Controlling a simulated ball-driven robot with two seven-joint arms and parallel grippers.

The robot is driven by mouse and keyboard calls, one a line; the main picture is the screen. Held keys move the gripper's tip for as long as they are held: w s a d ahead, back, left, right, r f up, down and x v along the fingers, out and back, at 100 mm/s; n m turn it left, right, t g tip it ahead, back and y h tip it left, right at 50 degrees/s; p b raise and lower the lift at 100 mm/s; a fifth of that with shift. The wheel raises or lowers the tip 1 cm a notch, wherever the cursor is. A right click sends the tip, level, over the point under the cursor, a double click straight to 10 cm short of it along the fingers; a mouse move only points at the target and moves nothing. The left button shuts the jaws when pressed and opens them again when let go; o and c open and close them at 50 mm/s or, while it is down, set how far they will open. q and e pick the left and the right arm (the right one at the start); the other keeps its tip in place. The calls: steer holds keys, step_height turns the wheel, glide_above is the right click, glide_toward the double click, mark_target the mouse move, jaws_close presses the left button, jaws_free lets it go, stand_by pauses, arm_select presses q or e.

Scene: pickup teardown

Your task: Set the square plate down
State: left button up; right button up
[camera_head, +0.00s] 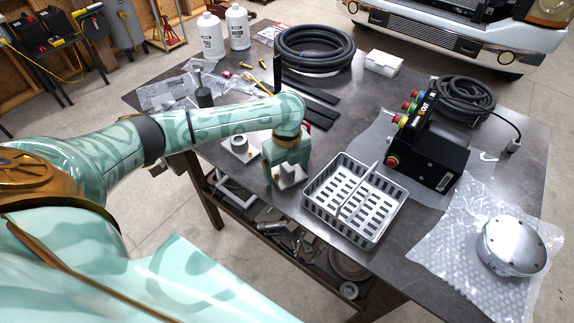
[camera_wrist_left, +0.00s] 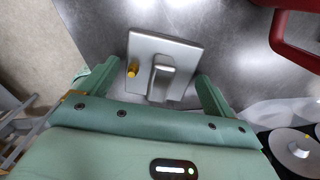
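The square plate (camera_wrist_left: 150,52) is light grey, with a raised block and a small yellow peg on it. My right gripper is in no view.
A black control box (camera_head: 428,150) and bubble wrap (camera_head: 440,255) with a metal disc (camera_head: 513,246) are farther right. A red handle (camera_wrist_left: 283,45) is close by.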

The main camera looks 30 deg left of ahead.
mark_target(287, 165)
arm_select(q)
steer(key=shift+o, duration=0.3)
steer(key=shift+r, duration=0.15)
step_height(287, 165, up, 12)
steer(key=p, duration=0.4)
